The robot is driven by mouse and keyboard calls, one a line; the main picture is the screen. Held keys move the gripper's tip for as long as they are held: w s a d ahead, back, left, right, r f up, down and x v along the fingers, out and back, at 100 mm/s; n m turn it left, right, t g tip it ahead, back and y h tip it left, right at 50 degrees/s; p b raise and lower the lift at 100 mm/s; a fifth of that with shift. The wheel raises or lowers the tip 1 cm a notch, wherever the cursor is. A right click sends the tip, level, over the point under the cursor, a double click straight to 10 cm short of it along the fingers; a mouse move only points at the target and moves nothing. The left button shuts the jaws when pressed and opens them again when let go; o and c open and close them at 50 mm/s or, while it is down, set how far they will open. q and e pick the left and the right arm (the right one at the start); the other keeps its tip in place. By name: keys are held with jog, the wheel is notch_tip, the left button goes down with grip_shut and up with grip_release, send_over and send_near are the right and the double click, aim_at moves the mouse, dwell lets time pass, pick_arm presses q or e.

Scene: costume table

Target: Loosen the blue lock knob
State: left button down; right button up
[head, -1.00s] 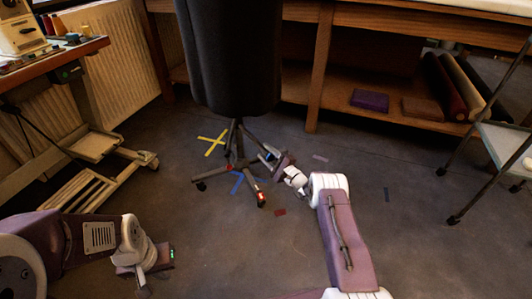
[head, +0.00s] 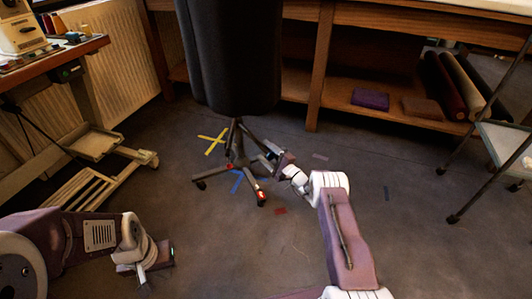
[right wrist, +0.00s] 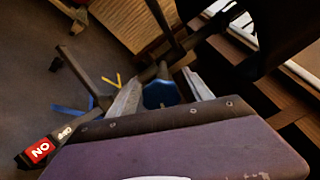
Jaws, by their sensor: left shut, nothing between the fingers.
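The blue lock knob (right wrist: 160,94) shows in the right wrist view, on the dark column under the chair seat. My right gripper (right wrist: 163,72) has its two pale fingers apart, one on each side of the knob. Whether either finger touches it I cannot tell. In the head view my right gripper (head: 268,155) reaches to the chair's column from the right, and I cannot make out the knob there. The dark chair (head: 228,60) stands on a star base. My left gripper (head: 144,284) is shut and empty, low over the floor at the lower left.
A chair leg carries a red label (right wrist: 38,151). Yellow tape (head: 213,143) and blue tape (head: 237,184) mark the floor. A wooden bench with a shelf (head: 390,107) stands behind, a sewing table (head: 75,50) at left, a trolley (head: 505,145) at right.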

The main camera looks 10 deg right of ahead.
aim_at(272, 156)
jog(key=shift+r, duration=0.1)
jog(key=p+v, duration=0.2)
jog(key=v, duration=0.1)
jog(key=p+v, duration=0.1)
jog(key=p, duration=0.1)
jog(key=shift+s+d+r, duration=0.15)
jog(key=shift+s+r, duration=0.05)
jog(key=shift+r, duration=0.1)
jog(key=p+v, duration=0.1)
jog(key=v, duration=0.1)
jog(key=p+v, duration=0.1)
jog(key=v, duration=0.1)
jog(key=shift+s+f, duration=0.1)
jog(key=shift+f, duration=0.15)
jog(key=shift+s+f, duration=0.15)
jog(key=shift+s, duration=0.1)
